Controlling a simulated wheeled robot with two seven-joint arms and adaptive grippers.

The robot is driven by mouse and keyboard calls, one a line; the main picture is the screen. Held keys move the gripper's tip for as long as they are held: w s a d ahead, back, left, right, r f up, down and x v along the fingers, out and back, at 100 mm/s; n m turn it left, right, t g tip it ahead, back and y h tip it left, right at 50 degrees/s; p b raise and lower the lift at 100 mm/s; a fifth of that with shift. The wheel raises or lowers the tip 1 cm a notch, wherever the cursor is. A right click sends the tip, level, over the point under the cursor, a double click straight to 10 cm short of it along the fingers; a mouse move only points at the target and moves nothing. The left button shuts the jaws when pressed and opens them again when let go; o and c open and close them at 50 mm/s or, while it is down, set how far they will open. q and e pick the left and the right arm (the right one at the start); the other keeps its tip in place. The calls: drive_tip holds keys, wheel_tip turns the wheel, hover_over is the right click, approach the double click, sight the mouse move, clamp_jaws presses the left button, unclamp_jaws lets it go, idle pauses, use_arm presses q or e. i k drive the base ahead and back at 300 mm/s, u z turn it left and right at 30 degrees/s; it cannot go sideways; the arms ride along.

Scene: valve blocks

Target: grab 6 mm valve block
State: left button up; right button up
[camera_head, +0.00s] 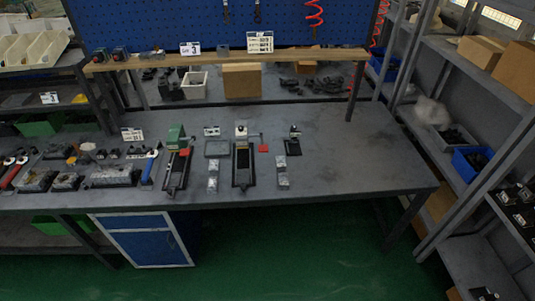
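A grey workbench (335,172) fills the middle of the view. Small light-grey metallic blocks stand in two short columns on it: one column (212,184) left of the black central fixture (242,166), the other (282,180) to its right. These may be valve blocks, but they are too small to tell which is the 6 mm one. Any size marking is unreadable. Neither of my grippers shows in this view.
A green-topped device (176,136) with a black base and a flat grey square (217,149) stand left of the central fixture. Tools and dark parts crowd the bench's left end. Its right end is clear. Shelves (505,155) rise at right; a blue cabinet (145,241) is below.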

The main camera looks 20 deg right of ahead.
sight(283, 181)
drive_tip(key=z, duration=2.35)
drive_tip(key=i, duration=1.7)
drive_tip(key=u, duration=3.5)
